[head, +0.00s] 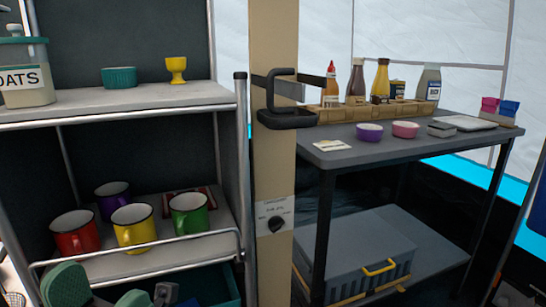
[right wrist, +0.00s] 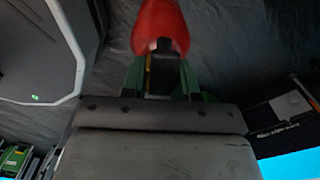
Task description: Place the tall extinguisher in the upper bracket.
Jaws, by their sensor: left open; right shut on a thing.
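In the right wrist view, my right gripper (right wrist: 163,72) is shut on a red rounded body with a dark neck, which I take to be the extinguisher (right wrist: 160,25). Only part of it shows, so its height cannot be told. A black bracket (head: 287,117) with a hooked arm and a cup-like base is fixed to the beige post (head: 273,160) in the head view, and nothing sits in it. My left gripper (head: 100,291) is open at the bottom left of the head view, low in front of the mug shelf. My right gripper is out of the head view.
Left of the post, a shelf unit (head: 150,96) holds an oats jar, a teal bowl, a yellow egg cup and several mugs (head: 133,229). Right of it, a dark table (head: 345,155) carries bottles and small bowls. A dial plate (head: 275,213) sits lower on the post.

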